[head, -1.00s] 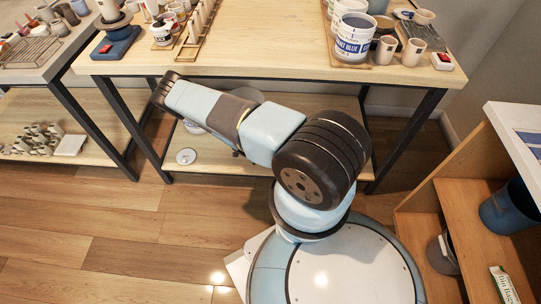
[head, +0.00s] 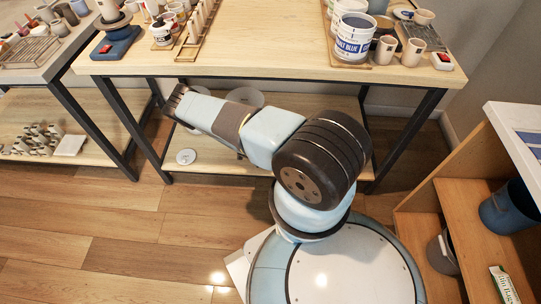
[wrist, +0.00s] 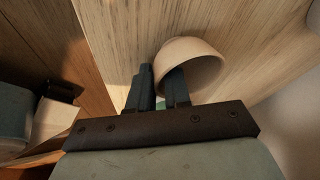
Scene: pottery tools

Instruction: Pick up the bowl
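The bowl (wrist: 190,52) is cream-coloured and shows tilted in the wrist view, its opening turned toward the lower right. My gripper (wrist: 160,85) is at its near left edge. The two dark fingers stand a little apart, with the right finger overlapping the bowl's opening and the left finger just outside its edge. I cannot tell whether either finger touches the bowl. In the head view my gripper (head: 173,98) is at the left part of the table's lower shelf, and my arm hides part of that shelf.
The table top (head: 270,62) overhangs the lower shelf, with a dark table leg (head: 130,130) left of my gripper. A pale round dish (head: 245,97) lies behind my arm, and a small white disc (head: 186,156) lies at the shelf's front. A paint bucket (head: 353,40) stands above.

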